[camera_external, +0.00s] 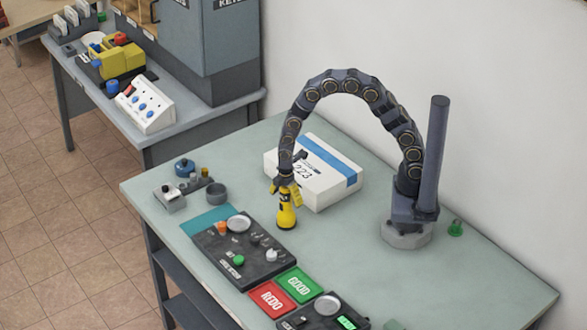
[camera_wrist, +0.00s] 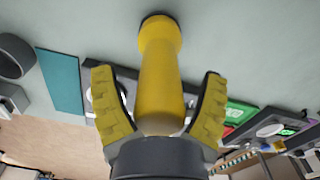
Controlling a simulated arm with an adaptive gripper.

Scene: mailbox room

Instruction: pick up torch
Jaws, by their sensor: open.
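The yellow torch (camera_external: 286,217) stands upright on the pale green table, in front of the white box. My gripper (camera_external: 287,188) is above and around the top of the torch, pointing down. In the wrist view the torch (camera_wrist: 160,75) runs between the two yellow fingers of my gripper (camera_wrist: 160,105). The fingers are spread, with a visible gap to the torch on each side. The torch's black end (camera_wrist: 157,16) is at the top of the wrist view. The torch's near end is partly hidden by my gripper's dark palm.
A white box with a blue stripe (camera_external: 338,172) lies right behind the torch. A dark control panel (camera_external: 238,250) lies in front, beside green GOOD (camera_external: 299,284) and red REDO (camera_external: 270,299) pads. A grey cup (camera_external: 217,193) and small devices stand left. The table's right side is mostly clear.

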